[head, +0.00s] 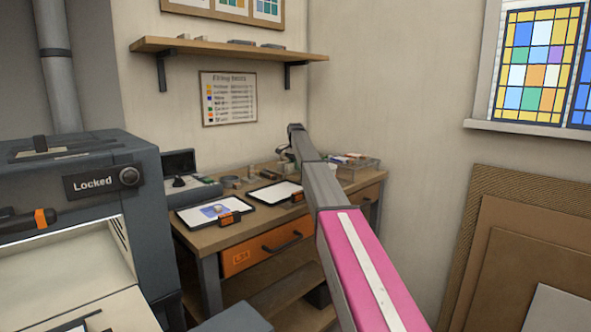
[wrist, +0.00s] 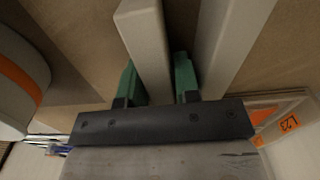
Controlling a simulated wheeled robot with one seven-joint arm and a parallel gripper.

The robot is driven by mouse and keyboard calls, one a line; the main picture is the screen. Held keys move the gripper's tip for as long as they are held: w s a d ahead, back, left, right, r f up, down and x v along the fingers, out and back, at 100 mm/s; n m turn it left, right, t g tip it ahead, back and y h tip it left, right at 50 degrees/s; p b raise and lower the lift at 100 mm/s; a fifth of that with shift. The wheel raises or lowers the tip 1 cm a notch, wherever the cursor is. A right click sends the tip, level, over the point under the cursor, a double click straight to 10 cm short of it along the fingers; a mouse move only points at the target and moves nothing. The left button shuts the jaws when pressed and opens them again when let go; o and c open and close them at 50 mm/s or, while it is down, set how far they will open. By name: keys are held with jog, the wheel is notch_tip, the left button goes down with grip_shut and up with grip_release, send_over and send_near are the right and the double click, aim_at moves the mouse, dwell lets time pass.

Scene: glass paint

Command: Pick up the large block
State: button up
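In the wrist view, a long pale beige block (wrist: 146,42) lies between the two green fingers of my gripper (wrist: 160,82). Both fingers sit close against its sides, and the gripper looks shut on it. A second pale block (wrist: 232,38) is to the right, outside the fingers. In the head view, my arm reaches over the back of the wooden workbench (head: 290,226). My fingers and the held block cannot be made out there. Small grey blocks (head: 228,182) lie on the bench left of my arm's end.
Two white panels, one in front (head: 196,215) and one behind (head: 272,193), lie on the bench. A clear tray (head: 352,163) stands at its right back. A shelf (head: 228,47) hangs above. A grey machine marked Locked (head: 152,215) stands at the left.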

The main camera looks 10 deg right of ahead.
jog(key=shift+c, duration=0.3)
grip_shut()
jog(key=shift+r, duration=0.5)
notch_tip(320, 180, up, 4)
jog(key=shift+f, duration=0.25)
jog(key=s+a+r, duration=0.6)
jog(key=a+r, duration=0.3)
jog(key=a, duration=0.1)
jog(key=shift+r, duration=0.3)
